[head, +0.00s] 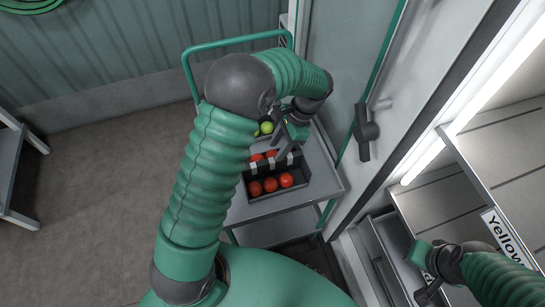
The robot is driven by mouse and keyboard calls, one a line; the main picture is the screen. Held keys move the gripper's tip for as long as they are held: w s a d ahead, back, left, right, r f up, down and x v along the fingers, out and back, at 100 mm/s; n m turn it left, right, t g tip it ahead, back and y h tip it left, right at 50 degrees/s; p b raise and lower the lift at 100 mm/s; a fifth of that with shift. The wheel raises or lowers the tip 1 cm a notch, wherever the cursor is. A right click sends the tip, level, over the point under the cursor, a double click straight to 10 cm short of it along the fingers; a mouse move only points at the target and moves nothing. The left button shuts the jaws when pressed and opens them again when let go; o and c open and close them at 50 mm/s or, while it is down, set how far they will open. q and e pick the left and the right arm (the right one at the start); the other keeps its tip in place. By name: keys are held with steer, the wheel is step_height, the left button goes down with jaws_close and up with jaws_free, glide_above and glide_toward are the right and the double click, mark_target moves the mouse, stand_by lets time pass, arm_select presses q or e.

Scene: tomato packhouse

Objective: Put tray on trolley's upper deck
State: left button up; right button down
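The trolley (328,186) has a green handle and a grey upper deck, with a lower deck beneath. A dark tray (262,197) with red tomatoes (270,185) rests on the upper deck, and green tomatoes (266,128) show farther back. Black-and-white strips cross the middle of the tray area. My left gripper (283,145) hangs over the back part of the tray, its dark fingers looking spread. I cannot tell whether they touch it. My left forearm hides part of the tray's left side. My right gripper (419,276) is open and empty at the lower right.
A wall panel with a dark handle (365,131) stands close to the trolley's right. A lit rack with a "Yellow" label (506,236) is at the right. A grey bench (16,170) stands at the left edge. Floor between bench and trolley is clear.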

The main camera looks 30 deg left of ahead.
arm_select(q)
steer(key=s+d+r+n+t+h, duration=0.1)
steer(key=s+d+n+t, duration=0.2)
steer(key=s+n, duration=0.1)
steer(key=s+d+r+n+t+h, duration=0.1)
steer(key=s+d+r+n+t, duration=0.1)
steer(key=s, duration=0.5)
steer(key=shift+s+d+n+t+h, duration=0.3)
steer(key=shift+d+n+t+h, duration=0.25)
steer(key=shift+n, duration=0.45)
steer(key=shift+s+d+r, duration=0.1)
